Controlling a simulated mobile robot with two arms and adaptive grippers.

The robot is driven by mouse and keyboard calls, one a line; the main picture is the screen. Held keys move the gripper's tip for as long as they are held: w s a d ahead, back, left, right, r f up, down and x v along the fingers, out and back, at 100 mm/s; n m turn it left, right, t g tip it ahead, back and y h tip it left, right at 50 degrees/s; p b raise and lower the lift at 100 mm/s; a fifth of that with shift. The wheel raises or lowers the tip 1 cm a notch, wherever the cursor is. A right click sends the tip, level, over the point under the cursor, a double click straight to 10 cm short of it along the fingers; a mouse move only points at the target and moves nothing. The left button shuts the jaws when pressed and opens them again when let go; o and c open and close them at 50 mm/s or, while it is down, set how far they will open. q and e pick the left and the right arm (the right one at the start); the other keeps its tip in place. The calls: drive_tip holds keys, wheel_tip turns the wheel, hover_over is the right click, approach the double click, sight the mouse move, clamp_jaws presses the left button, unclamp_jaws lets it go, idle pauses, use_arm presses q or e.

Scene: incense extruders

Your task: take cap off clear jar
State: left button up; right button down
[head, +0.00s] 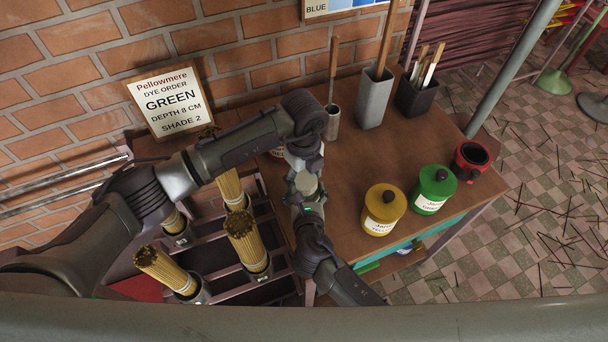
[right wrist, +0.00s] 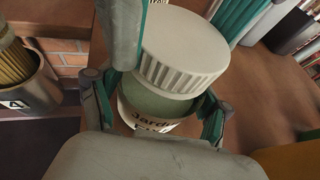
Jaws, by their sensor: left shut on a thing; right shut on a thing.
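The clear jar (right wrist: 158,104) has a pale green body and a printed label, partly hidden. Its white ribbed cap (right wrist: 184,48) sits on top in the right wrist view. My right gripper (right wrist: 155,118) is shut around the jar body, with a finger on each side. My left gripper (head: 304,164) comes down from above and is shut on the cap; one of its fingers shows beside the cap in the right wrist view. In the head view the jar (head: 307,184) is small and mostly covered by both grippers, so any gap under the cap cannot be seen.
A yellow jar (head: 384,212), a green jar (head: 432,190) and a red pot (head: 470,160) stand to the right on the brown table (head: 350,165). A rack (head: 215,262) with several incense bundles is at left. Tool holders (head: 374,98) and an order sign (head: 168,100) are behind.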

sight(304, 179)
use_arm(q)
drive_tip(key=shift+r, duration=0.15)
drive_tip(key=shift+r, duration=0.95)
drive_tip(key=shift+r, duration=0.1)
drive_tip(key=shift+r, duration=1.9)
use_arm(e)
unclamp_jaws()
drive_tip(key=shift+s, duration=0.1)
